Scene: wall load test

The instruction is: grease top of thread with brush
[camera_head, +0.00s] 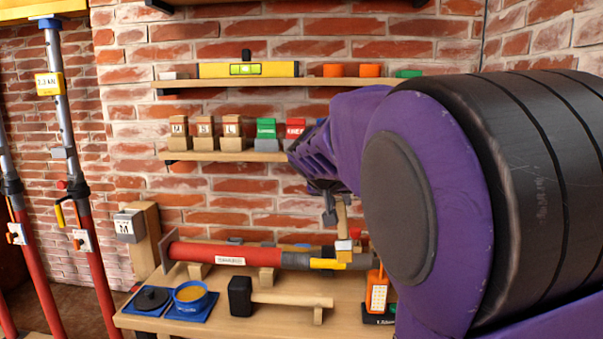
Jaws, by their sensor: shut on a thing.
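My gripper (329,208) hangs above the right part of the workbench, partly hidden by my arm. It is shut on what looks like the wooden handle of the brush (342,218), which points down. The brush's lower end is close to the right part of a red prop tube (205,252) lying on wooden blocks. I cannot tell whether they touch. The tube has a dark grey section (295,260) and a yellow part (328,264); the thread itself is too small to make out. An open blue tin (190,308) with tan grease stands on the bench, left of the gripper.
A black lid (151,299) lies left of the tin. A black-headed mallet (240,296) and an orange device (377,292) are at the bench front. Shelves with blocks and a yellow level (275,69) hang behind. Upright props (92,245) stand at left. My arm hides the right side.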

